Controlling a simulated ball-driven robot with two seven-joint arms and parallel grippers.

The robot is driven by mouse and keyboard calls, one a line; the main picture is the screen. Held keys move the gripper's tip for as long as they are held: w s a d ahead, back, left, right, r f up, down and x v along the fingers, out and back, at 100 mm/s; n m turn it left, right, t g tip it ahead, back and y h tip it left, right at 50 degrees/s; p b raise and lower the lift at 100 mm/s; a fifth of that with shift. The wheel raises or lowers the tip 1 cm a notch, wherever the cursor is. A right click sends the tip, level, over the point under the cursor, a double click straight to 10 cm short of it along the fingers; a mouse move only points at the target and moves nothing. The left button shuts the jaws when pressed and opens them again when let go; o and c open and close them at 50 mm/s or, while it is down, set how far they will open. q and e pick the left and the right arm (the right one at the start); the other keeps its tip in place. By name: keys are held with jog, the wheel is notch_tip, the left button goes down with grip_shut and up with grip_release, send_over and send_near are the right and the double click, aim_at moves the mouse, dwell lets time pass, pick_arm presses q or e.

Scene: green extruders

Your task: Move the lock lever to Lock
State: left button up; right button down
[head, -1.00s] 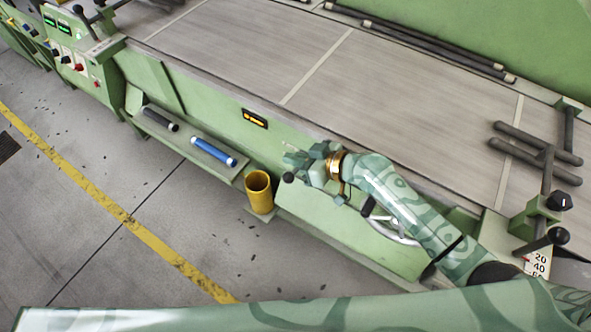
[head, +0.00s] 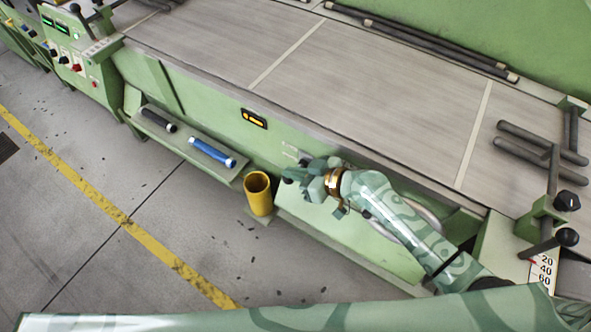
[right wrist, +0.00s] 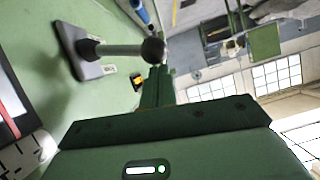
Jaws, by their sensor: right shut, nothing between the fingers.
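The lock lever (right wrist: 122,49) shows in the right wrist view as a grey rod on a dark base plate (right wrist: 85,52), with a black ball knob (right wrist: 153,50) at its end. It sticks out from the green machine front. In the head view the lever is mostly hidden by my right gripper (head: 294,174), which is beside the front panel. A small pale label (head: 288,149) lies just above it, too small to read. My right gripper's fingers (right wrist: 156,82) are shut and empty, close beside the knob; contact cannot be told. My left gripper is not in view.
A yellow cup (head: 258,194) stands just left below my right gripper. A shelf (head: 190,148) holds a blue roller (head: 212,153) and a black one (head: 158,120). My forearm partly covers a handwheel (head: 425,215). Open floor lies in front.

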aim_at(288, 184)
jog(key=shift+s+a+f, duration=0.1)
jog(key=shift+s+f, duration=0.05)
jog(key=shift+f, duration=0.1)
jog(key=shift+s+a+f+n+t+h+b, duration=0.15)
jog(key=shift+s+f+n+t+h+b, duration=0.1)
jog(key=shift+f+n+t, duration=0.25)
jog(key=shift+s+a+f+n+t+h+b, duration=0.1)
jog(key=shift+s+a+f+n+t+h, duration=0.15)
jog(key=shift+n, duration=0.35)
jog(key=shift+s+f+n+t+h, duration=0.15)
jog(key=shift+f+n+t+h, duration=0.15)
jog(key=shift+f+n+t, duration=0.35)
jog(key=shift+s+a+f+n+t+b, duration=0.15)
jog(key=shift+f+n+b, duration=0.2)
jog(key=shift+f, duration=0.6)
jog(key=shift+s+a+f+n+t+b, duration=0.15)
jog(key=shift+f+b, duration=0.25)
jog(key=shift+f, duration=0.55)
